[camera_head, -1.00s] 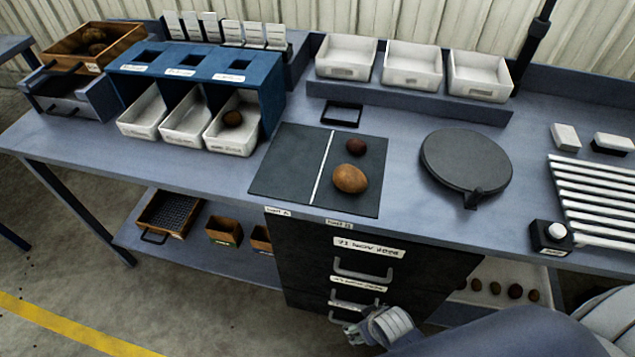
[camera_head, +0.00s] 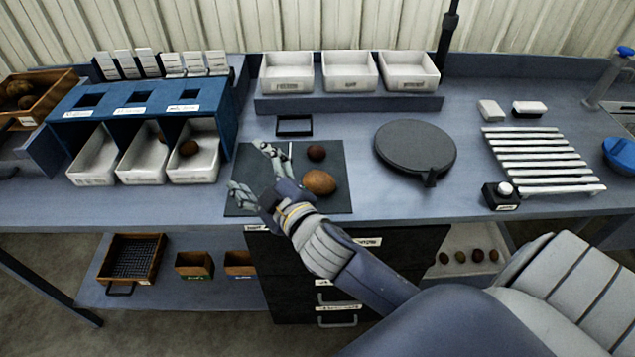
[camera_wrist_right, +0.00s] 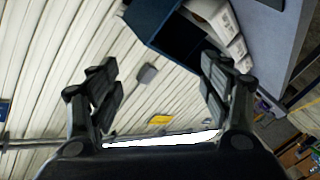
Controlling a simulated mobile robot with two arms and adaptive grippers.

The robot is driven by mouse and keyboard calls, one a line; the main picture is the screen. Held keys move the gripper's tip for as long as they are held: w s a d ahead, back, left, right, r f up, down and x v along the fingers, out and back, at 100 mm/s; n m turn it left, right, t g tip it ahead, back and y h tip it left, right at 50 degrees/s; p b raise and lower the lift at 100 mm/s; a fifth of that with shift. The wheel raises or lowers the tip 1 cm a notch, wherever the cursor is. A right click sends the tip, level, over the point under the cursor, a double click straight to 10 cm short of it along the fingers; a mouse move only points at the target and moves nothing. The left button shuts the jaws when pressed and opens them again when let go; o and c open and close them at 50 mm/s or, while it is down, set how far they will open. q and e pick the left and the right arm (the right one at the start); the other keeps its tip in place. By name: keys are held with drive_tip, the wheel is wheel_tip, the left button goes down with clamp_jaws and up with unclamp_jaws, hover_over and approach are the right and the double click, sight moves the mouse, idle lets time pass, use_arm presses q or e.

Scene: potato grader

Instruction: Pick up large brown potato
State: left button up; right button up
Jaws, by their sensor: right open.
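The large brown potato (camera_head: 319,182) lies on the right half of the dark mat (camera_head: 335,204) on the bench. A smaller dark reddish potato (camera_head: 316,153) lies just behind it on the same mat. My right gripper (camera_head: 248,168) is open and empty over the left part of the mat, to the left of the large potato and apart from it. Its fingers point left and away from the potato. In the right wrist view, the open fingers (camera_wrist_right: 160,90) have nothing between them, and no potato shows there. My left gripper is not in view.
A blue sorter (camera_head: 140,105) with white bins stands left of the mat; a potato (camera_head: 188,147) lies in its right bin. A round dark turntable (camera_head: 414,147) stands to the right. White trays (camera_head: 349,71) sit on a shelf behind. The bench front between mat and turntable is clear.

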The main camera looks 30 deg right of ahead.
drive_tip(key=w+a+r+n+t+y, duration=0.2)
drive_tip(key=a+r+n+t+y, duration=0.1)
drive_tip(key=a+r+n+y, duration=0.5)
drive_tip(key=s+a+r+n+g+y, duration=0.25)
drive_tip(key=a+n+g+y, duration=0.25)
drive_tip(key=n, duration=0.4)
drive_tip(key=s+a+r+n+g+y, duration=0.1)
drive_tip(key=a+r+n+g+y, duration=0.3)
drive_tip(key=n, duration=0.4)
drive_tip(key=n+g+h, duration=1)
drive_tip(key=g+h, duration=0.1)
drive_tip(key=h, duration=0.7)
hover_over(318, 175)
drive_tip(key=f, duration=1.5)
drive_tip(key=shift+d+f, duration=0.25)
wheel_tip(318, 175, down, 5)
drive_tip(key=shift+r+p, duration=0.2)
drive_tip(key=shift+p, duration=0.45)
drive_tip(key=f+p, duration=0.1)
drive_tip(key=f, duration=0.2)
drive_tip(key=f+p, duration=0.1)
drive_tip(key=f, duration=0.1)
drive_tip(key=shift+s+a+f+p, duration=0.15)
drive_tip(key=shift+a+f+p, duration=0.05)
drive_tip(key=shift+a+p, duration=0.1)
drive_tip(key=shift+f, duration=0.3)
drive_tip(key=c, duration=1.2)
